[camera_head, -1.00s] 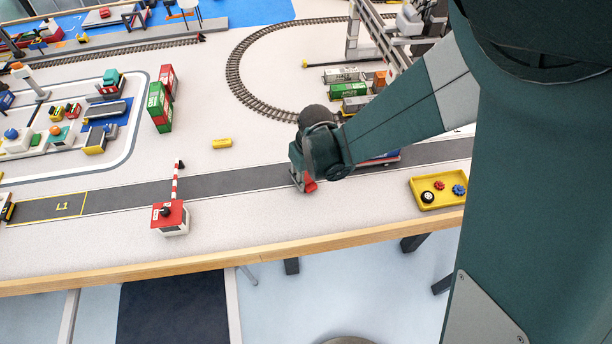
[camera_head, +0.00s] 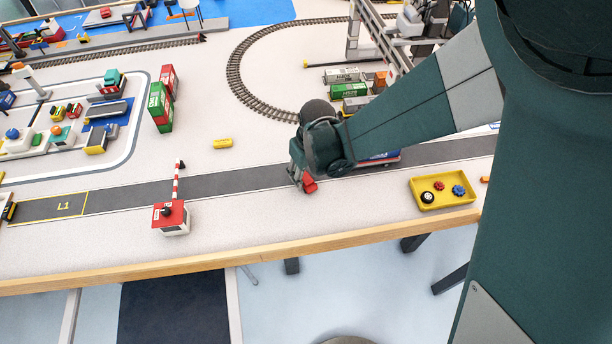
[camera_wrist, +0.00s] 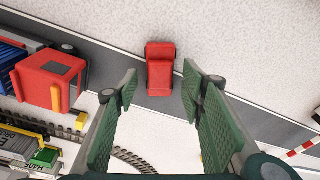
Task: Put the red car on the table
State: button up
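The red car (camera_wrist: 160,72) sits on the grey road on the table (camera_head: 250,215), set across the lane near the road's edge. In the head view the red car (camera_head: 310,185) shows partly, just beside my gripper's fingers. My gripper (camera_head: 302,178) points down over the road, near the car. In the wrist view my gripper (camera_wrist: 160,86) is open, its two green fingers apart on either side of the car in the picture. Nothing is held between them. The height left between fingertips and car is hard to tell.
A red-cabbed truck (camera_wrist: 48,82) with a blue load stands close on the road. A barrier hut (camera_head: 171,217) stands left of my gripper, and a yellow tray (camera_head: 438,203) with small wheels lies right. The table's wooden front edge (camera_head: 250,248) is near.

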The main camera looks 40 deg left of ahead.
aim_at(311, 181)
notch_tip(311, 181, up, 10)
jog(key=d+p, duration=0.1)
jog(key=shift+s+d+p, duration=0.25)
jog(key=shift+p, duration=0.1)
dwell(0.9)
jog(key=w+d+r+m+t, duration=0.1)
jog(key=w+d+r+m, duration=0.15)
jog(key=d+r, duration=0.45)
jog(key=w+d+r+m+t, duration=0.1)
jog(key=w+d+r+m, duration=0.15)
jog(key=d, duration=0.95)
jog(key=w+d+r+m+t, duration=0.1)
jog(key=w+d+r, duration=0.3)
jog(key=d, duration=0.5)
jog(key=s+d+r+m+t, duration=0.1)
jog(key=s+d+r+m, duration=0.1)
jog(key=d, duration=0.6)
jog(key=s+d+r+m+t+h, duration=0.1)
jog(key=s+d+r+m, duration=0.1)
jog(key=d, duration=0.7)
jog(key=s+d+r+m+t, duration=0.1)
jog(key=s+d+r+m, duration=0.1)
jog(key=s+d, duration=0.4)
jog(key=d+m, duration=0.1)
jog(key=d, duration=0.2)
jog(key=shift+d+r+t+h, duration=0.2)
jog(key=shift+d+t+h, duration=0.05)
jog(key=shift+t+h, duration=0.05)
